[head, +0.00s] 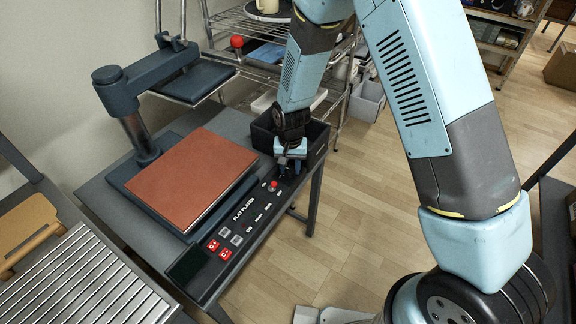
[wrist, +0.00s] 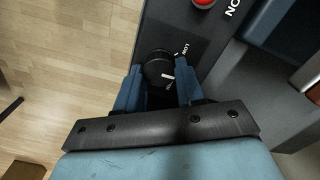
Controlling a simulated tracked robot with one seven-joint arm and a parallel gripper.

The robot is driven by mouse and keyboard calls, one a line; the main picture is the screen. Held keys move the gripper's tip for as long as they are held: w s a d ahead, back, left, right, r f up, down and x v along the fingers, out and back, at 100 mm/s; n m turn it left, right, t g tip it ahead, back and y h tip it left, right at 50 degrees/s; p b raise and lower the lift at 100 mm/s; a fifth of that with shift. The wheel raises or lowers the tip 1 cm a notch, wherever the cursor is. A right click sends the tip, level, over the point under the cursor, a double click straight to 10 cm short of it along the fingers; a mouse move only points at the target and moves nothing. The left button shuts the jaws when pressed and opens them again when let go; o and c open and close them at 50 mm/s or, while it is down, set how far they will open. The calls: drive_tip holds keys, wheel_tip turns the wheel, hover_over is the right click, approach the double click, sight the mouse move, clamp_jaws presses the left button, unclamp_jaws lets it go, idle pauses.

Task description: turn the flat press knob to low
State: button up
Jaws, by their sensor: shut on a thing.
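The flat press knob (wrist: 157,62) is black and round, at the end of the control panel in the wrist view. A short white mark on it shows at its lower right side. The white label LOW (wrist: 182,48) is printed to the upper right of the knob, apart from the mark. My gripper (wrist: 159,88) has one blue finger on each side of the knob and is shut on it. In the head view my gripper (head: 290,166) is down at the far right end of the panel (head: 240,216) and hides the knob.
The flat press has a red-brown lower plate (head: 190,166) and an arm (head: 145,72) with the upper plate (head: 195,80) swung back. A red button (head: 273,185) sits close to my gripper. A dark open bin (head: 318,146) stands behind it. Wire shelves (head: 232,22) are farther back.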

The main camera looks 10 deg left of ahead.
drive_tip(key=n, duration=0.5)
drive_tip(key=shift+w+a+r+n, duration=0.1)
drive_tip(key=shift+w+n, duration=0.1)
drive_tip(key=shift+n, duration=2.1)
drive_tip(key=shift+d, duration=0.3)
drive_tip(key=o, duration=0.8)
drive_tip(key=shift+o, duration=1.2)
drive_tip(key=shift+s+a, duration=0.1)
